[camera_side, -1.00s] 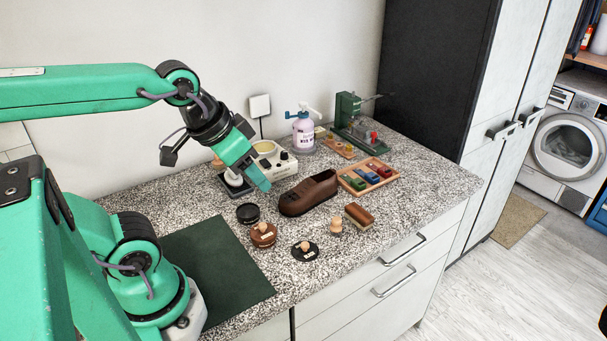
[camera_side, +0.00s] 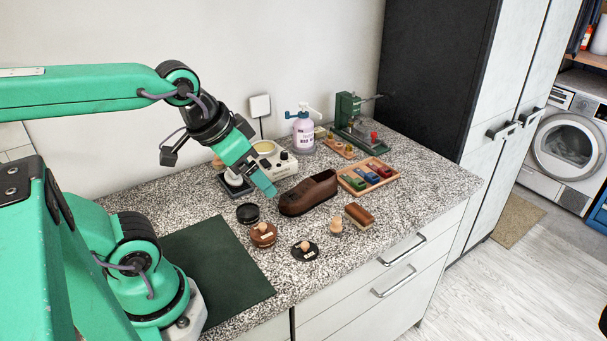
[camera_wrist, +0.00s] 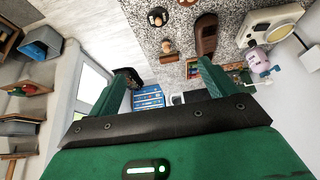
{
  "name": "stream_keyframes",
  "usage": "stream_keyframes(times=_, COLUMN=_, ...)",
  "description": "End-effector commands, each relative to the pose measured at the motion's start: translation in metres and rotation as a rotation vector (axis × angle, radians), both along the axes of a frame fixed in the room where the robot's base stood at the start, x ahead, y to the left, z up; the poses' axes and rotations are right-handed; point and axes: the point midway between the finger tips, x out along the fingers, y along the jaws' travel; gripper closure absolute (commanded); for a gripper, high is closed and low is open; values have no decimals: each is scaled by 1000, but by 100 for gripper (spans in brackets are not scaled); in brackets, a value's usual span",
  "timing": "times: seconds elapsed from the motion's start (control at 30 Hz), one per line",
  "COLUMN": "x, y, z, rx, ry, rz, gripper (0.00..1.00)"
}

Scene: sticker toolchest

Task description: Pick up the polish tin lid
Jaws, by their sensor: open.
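Two round pieces with wooden knobs stand near the counter's front: a flat black one (camera_side: 304,251) and a thicker brown one (camera_side: 263,235). I cannot tell for sure which is the polish tin lid. A round black tin (camera_side: 248,213) sits just behind the brown one. In the wrist view the black knobbed piece (camera_wrist: 158,16) is at the top edge. My gripper (camera_side: 268,190) is open and empty, held above the counter behind these pieces, left of the brown shoe (camera_side: 308,194). Its two fingers (camera_wrist: 164,68) show spread apart in the wrist view.
A brush (camera_side: 359,215) and a small wooden peg (camera_side: 335,225) stand right of the knobbed pieces. A tray of coloured blocks (camera_side: 369,177), a pump bottle (camera_side: 303,132) and a cream-coloured device (camera_side: 272,160) are behind. A dark green mat (camera_side: 215,272) lies clear at front left.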

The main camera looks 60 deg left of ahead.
Motion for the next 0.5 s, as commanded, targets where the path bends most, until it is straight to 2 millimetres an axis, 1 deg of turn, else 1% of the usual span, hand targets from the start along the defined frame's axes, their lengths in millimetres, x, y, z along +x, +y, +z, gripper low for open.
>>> stream_keyframes(times=0.27, x=4, y=0, z=-2, rx=19, ry=13, rz=-36, gripper=16)
stream_keyframes(times=0.37, x=9, y=0, z=-5, rx=48, ry=32, rz=-91, gripper=16)
stream_keyframes(times=0.5, x=22, y=1, z=-13, rx=109, ry=73, rz=-218, gripper=16)
